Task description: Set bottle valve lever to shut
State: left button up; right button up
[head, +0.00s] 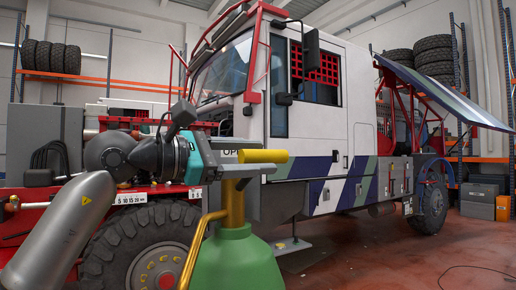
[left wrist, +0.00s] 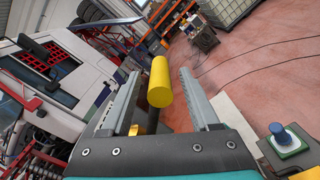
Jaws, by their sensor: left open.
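The green bottle (head: 237,262) stands upright at the bottom centre of the head view, with a brass valve neck (head: 233,205) on top. The yellow lever handle (head: 263,156) lies about level above the neck and points right in the head view. It also shows in the left wrist view (left wrist: 160,82). My left gripper (left wrist: 160,76) is open, with one grey finger on each side of the handle. I see a gap between the handle and the right finger; contact with the left finger is unclear. My left gripper also shows in the head view (head: 262,168). My right gripper is not in view.
A white rally truck (head: 330,130) stands close behind the bottle, with its front wheel (head: 145,245) at the left. A curved brass pipe (head: 195,255) rises beside the bottle. A blue knob (left wrist: 282,132) shows at the wrist view's lower right. Red floor (head: 420,245) is open at the right.

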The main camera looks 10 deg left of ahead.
pick_arm(q)
jog(key=shift+w+d, duration=0.3)
jog(key=shift+d, duration=0.05)
grip_shut()
dwell(0.4)
dwell(0.9)
